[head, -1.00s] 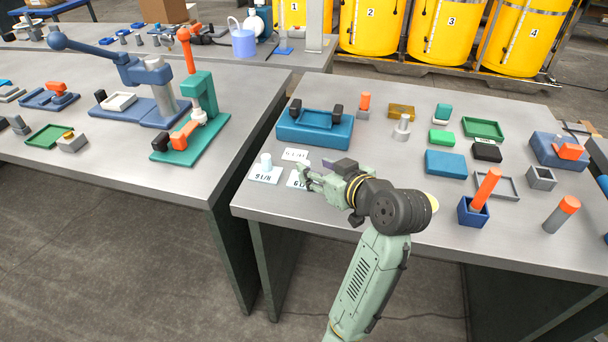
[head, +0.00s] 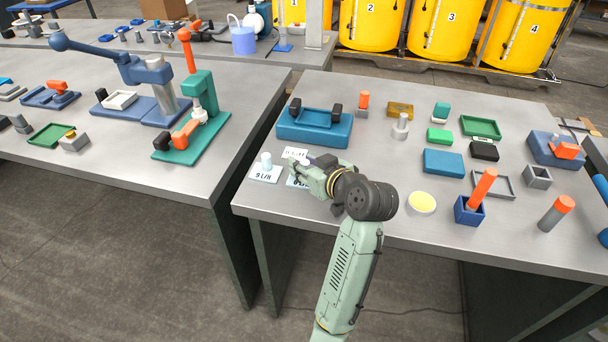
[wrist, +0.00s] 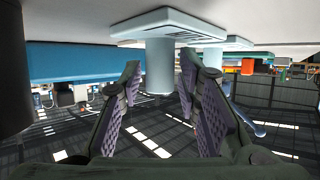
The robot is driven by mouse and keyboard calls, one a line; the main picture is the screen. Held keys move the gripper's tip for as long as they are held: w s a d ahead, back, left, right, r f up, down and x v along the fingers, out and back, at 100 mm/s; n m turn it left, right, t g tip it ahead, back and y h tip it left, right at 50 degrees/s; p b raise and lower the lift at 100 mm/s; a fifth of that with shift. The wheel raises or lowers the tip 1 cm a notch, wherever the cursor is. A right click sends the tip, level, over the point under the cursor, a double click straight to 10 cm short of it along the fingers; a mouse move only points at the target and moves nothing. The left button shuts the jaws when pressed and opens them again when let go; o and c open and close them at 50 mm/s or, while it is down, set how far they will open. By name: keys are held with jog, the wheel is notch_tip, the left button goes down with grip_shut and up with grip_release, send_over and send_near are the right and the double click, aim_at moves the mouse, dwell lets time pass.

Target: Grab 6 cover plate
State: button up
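In the head view, a white plate labelled 6 L/H (head: 297,183) lies near the left end of the right-hand table, mostly hidden by my gripper (head: 303,165). A plate labelled 9 L/H (head: 263,176) with an upright pale knob lies to its left. Another white plate (head: 294,152) lies behind, partly covered. In the wrist view, which looks upside down, my gripper (wrist: 158,80) is open. A pale round knob (wrist: 160,62) under a white plate (wrist: 166,22) stands between its fingers, with visible gaps. That plate's label is unreadable there. A second knobbed plate (wrist: 228,42) shows beyond.
A blue fixture (head: 314,133) with black blocks stands just behind the plates. A yellow-topped round part (head: 422,203) lies right of my wrist. Several trays, blocks and orange-topped pegs fill the table's right side. A green lever stand (head: 190,142) is on the left table.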

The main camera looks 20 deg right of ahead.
grip_shut()
dwell(0.4)
